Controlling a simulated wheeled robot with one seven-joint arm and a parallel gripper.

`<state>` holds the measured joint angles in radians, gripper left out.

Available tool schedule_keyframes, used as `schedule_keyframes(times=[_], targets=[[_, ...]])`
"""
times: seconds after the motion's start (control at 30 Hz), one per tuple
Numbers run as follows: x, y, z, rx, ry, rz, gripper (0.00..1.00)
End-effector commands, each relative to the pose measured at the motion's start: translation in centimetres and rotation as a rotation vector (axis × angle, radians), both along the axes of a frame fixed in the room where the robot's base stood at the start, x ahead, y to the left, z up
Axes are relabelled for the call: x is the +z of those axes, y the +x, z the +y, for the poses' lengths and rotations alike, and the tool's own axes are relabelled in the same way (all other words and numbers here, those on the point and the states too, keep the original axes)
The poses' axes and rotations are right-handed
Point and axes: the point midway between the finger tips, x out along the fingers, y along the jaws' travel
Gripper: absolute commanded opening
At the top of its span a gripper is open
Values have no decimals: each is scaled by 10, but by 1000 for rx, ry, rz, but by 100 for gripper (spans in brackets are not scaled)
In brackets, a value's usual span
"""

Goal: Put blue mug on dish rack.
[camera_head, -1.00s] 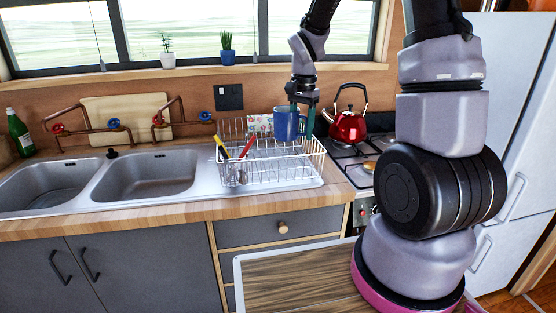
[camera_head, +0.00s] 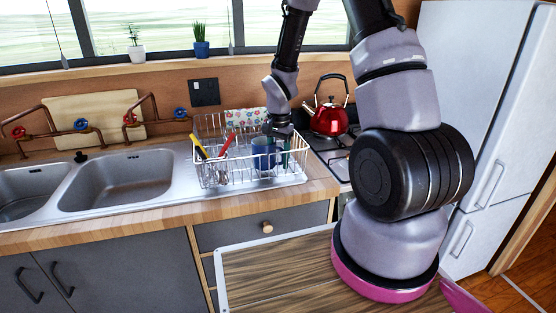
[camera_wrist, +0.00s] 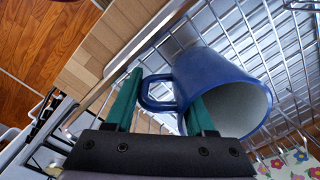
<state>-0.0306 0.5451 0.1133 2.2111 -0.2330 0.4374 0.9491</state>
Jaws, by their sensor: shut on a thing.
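The blue mug (camera_head: 263,153) is inside the white wire dish rack (camera_head: 246,181), toward its right side. In the wrist view the mug (camera_wrist: 212,82) lies on its side relative to the picture, with its pale inside facing lower right. My gripper (camera_wrist: 160,108) has green fingers, one at the handle's outer side and one against the mug wall. It is shut on the mug by the handle side. The wrist view also shows the rack's wires (camera_wrist: 286,75) close around the mug. Whether the mug's base touches the rack floor cannot be told.
Red-handled and yellow-handled utensils (camera_head: 227,143) stand in the rack's left part. A red kettle (camera_head: 328,119) sits on the stove to the right. A flowered cloth (camera_head: 245,121) is behind the rack. The sink (camera_head: 115,180) lies to the left.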

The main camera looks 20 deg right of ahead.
Motion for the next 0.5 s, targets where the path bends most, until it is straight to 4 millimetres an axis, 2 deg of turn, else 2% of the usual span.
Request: schedule_keyframes(times=[0.37,0.4,0.43,0.5], targets=[[-5,0,0,1,0,-1,0],[-5,0,0,1,-1,-1,62],[-5,0,0,1,-1,-1,67],[-5,0,0,1,0,-1,67]])
